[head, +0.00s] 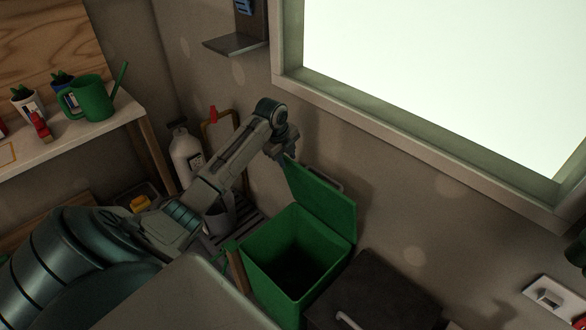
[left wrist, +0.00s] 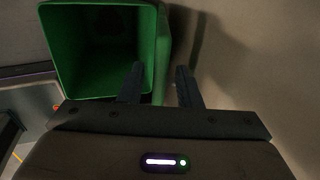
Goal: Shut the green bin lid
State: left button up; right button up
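The green bin (head: 275,272) stands by the wall with its top open and its inside dark. Its green lid (head: 322,200) is raised, standing up on the wall side of the opening. My left gripper (head: 284,153) is at the lid's upper left corner. In the left wrist view its two fingers (left wrist: 160,86) are apart. The open bin (left wrist: 98,50) lies to the left there, and a green edge runs up between the fingers. I cannot tell whether a finger touches the lid. My right gripper is not in view.
A dark box (head: 375,292) stands right of the bin. A grey bottle (head: 185,155) stands behind my left arm. A shelf (head: 75,140) at left holds a green watering can (head: 90,100) and small pots. A window sill (head: 420,145) juts from the wall above.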

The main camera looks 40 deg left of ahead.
pick_arm(q)
jog(key=shift+c, duration=0.2)
grip_shut()
jog(key=s, duration=0.1)
jog(key=s+f+t+p, duration=0.1)
jog(key=s, duration=0.1)
jog(key=shift+s+a, duration=0.15)
jog(key=s, duration=0.1)
jog(key=s+f+t, duration=0.1)
jog(key=s, duration=0.1)
jog(key=shift+a+f+t+p, duration=0.1)
jog(key=shift+f+t+p, duration=0.2)
jog(key=shift+p, duration=0.1)
jog(key=shift+s, duration=0.15)
